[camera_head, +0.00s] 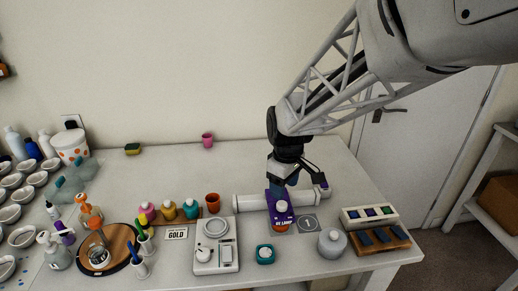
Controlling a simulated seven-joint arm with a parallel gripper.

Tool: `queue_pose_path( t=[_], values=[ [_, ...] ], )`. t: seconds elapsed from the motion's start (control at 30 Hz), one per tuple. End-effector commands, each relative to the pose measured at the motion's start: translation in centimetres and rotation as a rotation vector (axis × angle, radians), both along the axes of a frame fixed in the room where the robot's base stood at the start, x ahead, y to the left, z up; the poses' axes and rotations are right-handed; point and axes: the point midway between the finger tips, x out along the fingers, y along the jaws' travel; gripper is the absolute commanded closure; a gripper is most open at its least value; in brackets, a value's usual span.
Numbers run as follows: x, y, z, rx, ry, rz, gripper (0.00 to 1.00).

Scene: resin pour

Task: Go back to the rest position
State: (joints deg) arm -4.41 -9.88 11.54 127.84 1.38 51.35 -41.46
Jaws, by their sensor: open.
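My gripper (294,173) is at the end of my arm, which reaches in from the upper right. It hangs just above and behind the purple UV lamp (281,210), which stands on the white table (320,266). Its fingers are spread and hold nothing that I can see. The gap between the fingertips and the lamp is too small to judge. The lamp's rear side is partly hidden by the gripper.
A scale (215,257), a teal container (265,254), a grey jar (332,243) and a block rack (380,240) stand along the front. Bottles and cups crowd the left. The table's back middle is mostly clear.

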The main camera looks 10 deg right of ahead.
Motion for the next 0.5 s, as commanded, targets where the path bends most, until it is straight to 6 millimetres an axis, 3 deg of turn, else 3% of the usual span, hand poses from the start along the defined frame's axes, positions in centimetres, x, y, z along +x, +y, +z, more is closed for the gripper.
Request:
queue_pose_path(
  t=[0.2, 0.5],
  values=[
    [-0.01, -0.03, 1.28, 0.0, 0.001, 0.0, 0.41],
    [-0.01, -0.04, 1.38, 0.0, 0.001, 0.0, 0.41]
  ],
)
